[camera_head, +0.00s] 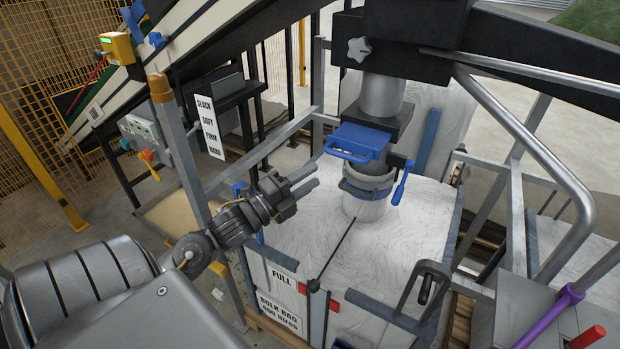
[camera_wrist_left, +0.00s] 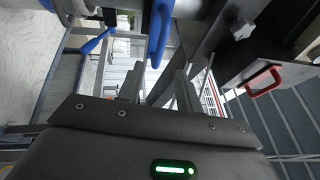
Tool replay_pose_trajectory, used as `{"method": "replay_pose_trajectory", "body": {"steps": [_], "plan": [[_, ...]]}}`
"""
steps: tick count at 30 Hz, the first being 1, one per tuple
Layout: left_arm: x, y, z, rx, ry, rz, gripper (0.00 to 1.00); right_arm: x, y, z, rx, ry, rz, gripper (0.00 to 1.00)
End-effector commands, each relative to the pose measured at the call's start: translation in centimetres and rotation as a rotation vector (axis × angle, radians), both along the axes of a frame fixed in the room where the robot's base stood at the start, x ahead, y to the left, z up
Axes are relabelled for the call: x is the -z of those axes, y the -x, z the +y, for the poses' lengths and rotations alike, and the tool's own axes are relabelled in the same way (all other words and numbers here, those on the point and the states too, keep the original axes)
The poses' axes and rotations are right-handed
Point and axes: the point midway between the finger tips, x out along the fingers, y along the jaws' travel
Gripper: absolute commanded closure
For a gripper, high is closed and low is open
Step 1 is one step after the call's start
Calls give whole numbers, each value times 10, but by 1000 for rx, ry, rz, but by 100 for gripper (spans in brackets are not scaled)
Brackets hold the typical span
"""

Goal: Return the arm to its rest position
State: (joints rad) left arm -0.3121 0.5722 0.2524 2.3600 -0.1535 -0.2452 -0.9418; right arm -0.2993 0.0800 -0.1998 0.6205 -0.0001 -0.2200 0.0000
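My left arm (camera_head: 225,225) reaches in from the left in the head view. Its gripper (camera_head: 316,174) is out over the near left side of the white bulk bag, pointing right toward the filling spout. The two fingers are apart with a gap between them and nothing in it. The wrist view also shows both fingers (camera_wrist_left: 160,82) spread and empty. The blue slide-gate handle (camera_head: 347,152) is above and right of the fingertips, with no contact that I can see. My right gripper is not in view.
The white bulk bag (camera_head: 300,235) stands under the spout (camera_head: 365,205) with its blue clamp lever (camera_head: 402,184). A grey upright post (camera_head: 178,140) stands close to my forearm. A sign (camera_head: 209,127) hangs beside it. A purple-gripped bar (camera_head: 548,315) is at lower right.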

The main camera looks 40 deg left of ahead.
Motion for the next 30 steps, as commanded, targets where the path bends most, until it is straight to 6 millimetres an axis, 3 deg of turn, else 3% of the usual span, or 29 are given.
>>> {"method": "replay_pose_trajectory", "body": {"steps": [10, 13, 17, 21, 24, 30], "plan": [[1, 0, 0, -2, 3, 5, 64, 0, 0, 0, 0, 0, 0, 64], [17, 1, -1, -23, 60, 64, 64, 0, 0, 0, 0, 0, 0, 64], [75, 12, -6, -121, 285, 298, 64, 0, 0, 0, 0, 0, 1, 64], [164, 54, -27, -321, 641, 657, 64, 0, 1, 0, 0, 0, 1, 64], [208, 90, -46, -463, 833, 852, 64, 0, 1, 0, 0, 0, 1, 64], [256, 154, -81, -703, 1080, 1116, 64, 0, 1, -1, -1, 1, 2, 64]]}}
